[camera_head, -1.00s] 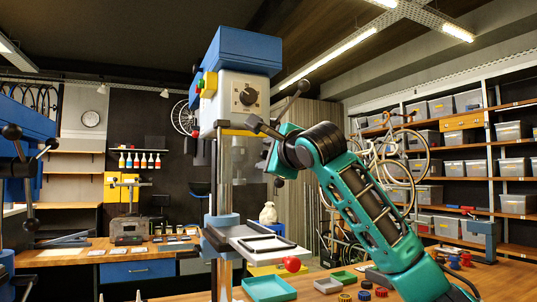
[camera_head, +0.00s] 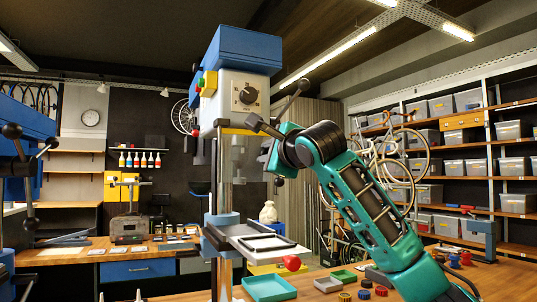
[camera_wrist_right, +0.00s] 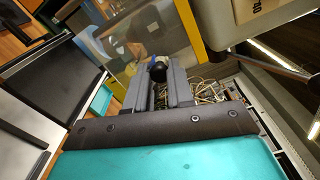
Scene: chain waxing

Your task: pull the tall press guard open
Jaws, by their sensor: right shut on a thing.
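The tall press (camera_head: 240,55) has a blue top, a white head with a dial and a steel column. Its guard (camera_head: 238,160) is a clear panel hanging below the head, with a yellow strip along its top. In the right wrist view, the clear guard (camera_wrist_right: 125,30) has a yellow edge. My right gripper (camera_wrist_right: 158,85) is shut on the guard's black round knob (camera_wrist_right: 158,71), which shows between the fingers. In the head view, the teal right wrist is beside the guard's right side, and the fingertips are hard to make out. My left gripper is not in view.
Below the guard is the press table (camera_head: 265,244), with a red knob (camera_head: 291,263) at its front. A green tray (camera_head: 268,288) and several small coloured parts are on the bench. A lever (camera_head: 292,97) sticks out from the press head near my wrist. Another blue press (camera_head: 22,125) stands at left.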

